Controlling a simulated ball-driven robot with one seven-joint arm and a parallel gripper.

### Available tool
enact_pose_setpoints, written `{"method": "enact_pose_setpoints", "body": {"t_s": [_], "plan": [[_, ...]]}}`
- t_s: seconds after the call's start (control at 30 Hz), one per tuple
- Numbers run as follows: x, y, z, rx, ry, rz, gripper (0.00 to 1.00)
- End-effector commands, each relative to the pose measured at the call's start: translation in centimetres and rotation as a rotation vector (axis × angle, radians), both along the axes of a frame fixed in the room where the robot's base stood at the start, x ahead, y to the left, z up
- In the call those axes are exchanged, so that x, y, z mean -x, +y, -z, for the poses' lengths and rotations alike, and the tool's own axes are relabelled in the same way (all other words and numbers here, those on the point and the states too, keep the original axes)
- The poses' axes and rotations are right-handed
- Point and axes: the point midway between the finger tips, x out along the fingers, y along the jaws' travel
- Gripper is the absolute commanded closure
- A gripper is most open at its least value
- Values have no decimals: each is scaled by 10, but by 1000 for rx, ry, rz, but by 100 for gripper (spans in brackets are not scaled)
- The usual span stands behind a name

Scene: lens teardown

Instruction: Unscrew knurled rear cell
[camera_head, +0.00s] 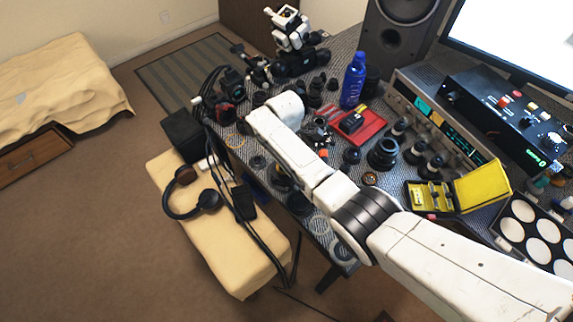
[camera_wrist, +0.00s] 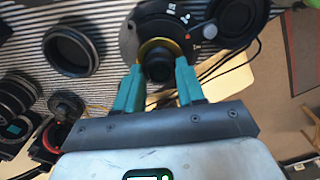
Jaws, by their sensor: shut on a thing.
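In the wrist view the teal fingers of my gripper (camera_wrist: 160,72) stand on either side of a small dark round piece (camera_wrist: 157,69), shut on it. It looks like the knurled rear cell, but I cannot make out its knurling. A brass-coloured ring (camera_wrist: 154,44) shows just beyond it, against a larger black lens part (camera_wrist: 163,22) with white markings. In the head view my white arm reaches over the desk, and the fingers and the held piece cannot be made out.
A black ring (camera_wrist: 71,50) lies left of my gripper on the striped mat. In the head view several lens barrels, a red tray (camera_head: 376,124), a blue bottle (camera_head: 353,82) and an open yellow case (camera_head: 483,186) crowd the desk. A padded bench (camera_head: 240,262) stands beside it.

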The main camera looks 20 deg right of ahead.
Motion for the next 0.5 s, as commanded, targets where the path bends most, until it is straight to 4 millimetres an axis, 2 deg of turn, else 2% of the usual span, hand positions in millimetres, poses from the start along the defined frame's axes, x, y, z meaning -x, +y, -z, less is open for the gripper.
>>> {"method": "enact_pose_setpoints", "body": {"t_s": [0.5], "plan": [[0, 0, -14, 0, -1, 1, 100]]}}
